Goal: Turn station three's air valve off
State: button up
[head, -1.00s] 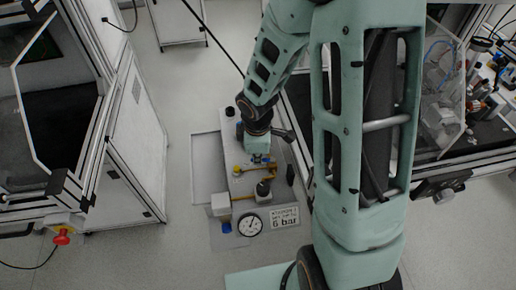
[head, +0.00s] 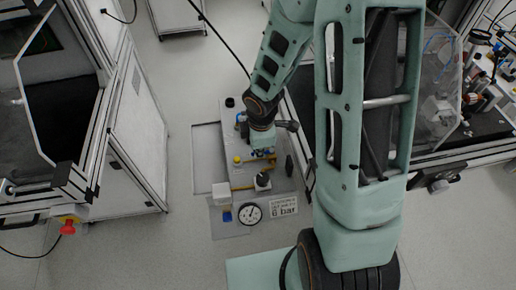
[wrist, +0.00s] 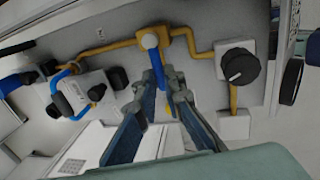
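The air valve (wrist: 150,41) sits on a yellow pipe in the wrist view, with a pale round cap and a blue lever (wrist: 158,68) pointing down the picture toward my gripper. My gripper (wrist: 165,90) is open, its two fingers spread on either side of the lever's lower end. I cannot tell whether either finger touches the lever. In the head view my gripper (head: 262,150) hangs over the station panel (head: 232,118) and hides the valve. The panel's plate (head: 284,206) reads "6 bar"; its smaller upper lines are hard to read.
Blue-hosed fittings (wrist: 75,90) are at left. A round gauge (head: 250,213) lies at the panel's front. Framed cabinets stand on both sides, a red button (head: 68,227) at left.

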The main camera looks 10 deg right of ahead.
jog(key=o, duration=0.4)
jog(key=shift+o, duration=0.2)
jog(key=shift+r, duration=0.1)
notch_tip(320, 180, up, 12)
jog(key=s, duration=0.2)
jog(key=shift+s+f, duration=0.2)
dwell(0.5)
